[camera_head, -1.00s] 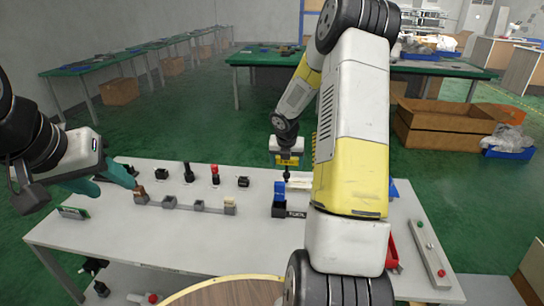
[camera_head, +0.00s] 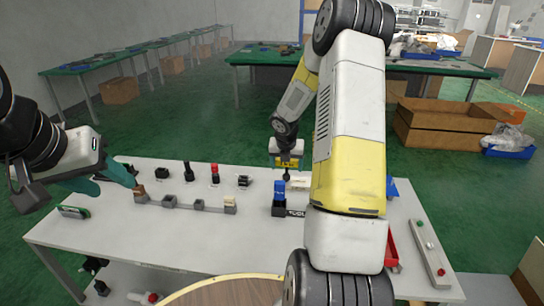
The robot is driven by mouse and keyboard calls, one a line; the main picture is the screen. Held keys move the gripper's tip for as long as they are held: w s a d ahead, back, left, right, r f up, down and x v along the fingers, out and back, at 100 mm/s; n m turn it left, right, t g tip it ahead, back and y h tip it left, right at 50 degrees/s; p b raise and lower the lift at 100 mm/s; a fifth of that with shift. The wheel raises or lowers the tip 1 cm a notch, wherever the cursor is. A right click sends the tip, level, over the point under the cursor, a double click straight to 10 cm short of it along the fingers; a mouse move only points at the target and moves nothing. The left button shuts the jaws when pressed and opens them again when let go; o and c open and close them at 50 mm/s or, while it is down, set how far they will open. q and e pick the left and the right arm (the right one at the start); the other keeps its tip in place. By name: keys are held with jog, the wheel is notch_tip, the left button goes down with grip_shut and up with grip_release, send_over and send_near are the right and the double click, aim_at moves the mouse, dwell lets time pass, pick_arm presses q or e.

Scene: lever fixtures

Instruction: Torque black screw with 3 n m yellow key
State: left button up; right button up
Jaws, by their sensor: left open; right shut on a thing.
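My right gripper (camera_head: 287,152) is shut on the yellow key (camera_head: 288,162), above the table's far side. A thin black shaft (camera_head: 287,175) points down below the key. Whether its tip touches anything, and whether the black screw is under it, I cannot tell. Several small black pieces, one with a red top (camera_head: 215,173), stand in a row to the left; I cannot tell whether one is the black screw. My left gripper (camera_head: 122,178) has teal fingers and is open, at the table's left, close behind a small brown-topped piece (camera_head: 139,191).
The white table (camera_head: 150,235) carries a row of small grey blocks (camera_head: 168,202), a blue piece (camera_head: 279,188) in a black holder, and a red tray (camera_head: 391,245) on the right. A grey button strip (camera_head: 428,252) lies at the right edge. The table's front left is mostly clear.

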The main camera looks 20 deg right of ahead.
jog(key=shift+f, duration=0.15)
jog(key=m+h, duration=0.1)
jog(key=m, duration=0.2)
jog(key=shift+w+a+g, duration=0.1)
jog(key=shift+a+g, duration=0.05)
jog(key=shift+g, duration=0.15)
jog(key=shift+m, duration=0.3)
jog(key=shift+r, duration=2.55)
